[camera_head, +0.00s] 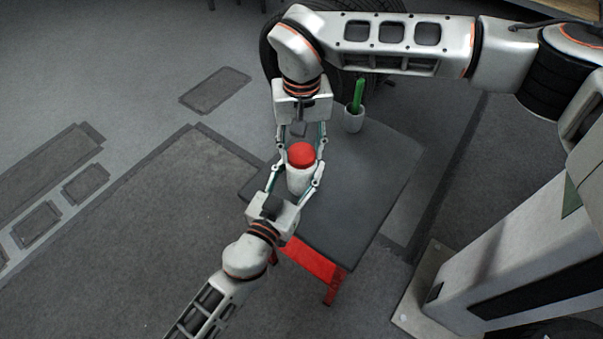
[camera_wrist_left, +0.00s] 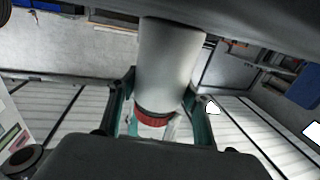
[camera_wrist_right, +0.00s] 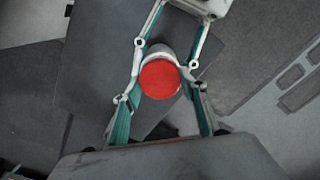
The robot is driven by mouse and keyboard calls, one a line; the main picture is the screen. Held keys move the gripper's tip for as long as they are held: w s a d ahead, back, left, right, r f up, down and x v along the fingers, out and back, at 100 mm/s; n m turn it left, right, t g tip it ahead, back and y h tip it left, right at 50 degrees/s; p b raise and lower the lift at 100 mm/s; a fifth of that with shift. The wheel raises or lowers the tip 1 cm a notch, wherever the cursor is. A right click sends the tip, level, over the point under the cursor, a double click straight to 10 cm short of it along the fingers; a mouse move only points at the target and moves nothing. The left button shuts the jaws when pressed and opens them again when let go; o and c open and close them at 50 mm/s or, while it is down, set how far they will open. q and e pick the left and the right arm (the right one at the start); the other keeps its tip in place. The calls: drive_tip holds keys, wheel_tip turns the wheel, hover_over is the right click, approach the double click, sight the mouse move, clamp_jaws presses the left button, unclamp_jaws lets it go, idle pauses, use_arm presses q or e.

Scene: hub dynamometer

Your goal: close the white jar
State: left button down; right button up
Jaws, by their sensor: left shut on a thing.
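I cannot tell how tightly the lid sits. My left gripper (camera_head: 295,184) is shut on the jar's white body from the near side; in the left wrist view the jar (camera_wrist_left: 170,65) is between its fingers, with the red lid (camera_wrist_left: 152,118) below it. My right gripper (camera_head: 301,148) comes from the far side, its fingers open on both sides of the lid. In the right wrist view the lid (camera_wrist_right: 160,79) lies between those fingers, with gaps beside it.
The dark grey table (camera_head: 365,190) has a red frame (camera_head: 311,262) at its front. A white cup (camera_head: 354,120) holding a green object (camera_head: 358,95) stands at its far edge, near my right arm. The table's right part is clear. A dark tyre (camera_head: 272,50) is behind.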

drive_tip(key=m, duration=0.6)
drive_tip(key=shift+m, duration=0.4)
drive_tip(key=m, duration=0.6)
drive_tip(key=shift+m, duration=0.3)
drive_tip(key=m, duration=1.3)
drive_tip(key=shift+f+m, duration=0.1)
drive_tip(key=shift+m, duration=0.3)
drive_tip(key=m, duration=0.6)
drive_tip(key=shift+m, duration=0.4)
drive_tip(key=m, duration=1.9)
drive_tip(key=shift+m, duration=0.3)
drive_tip(key=o, duration=1.3)
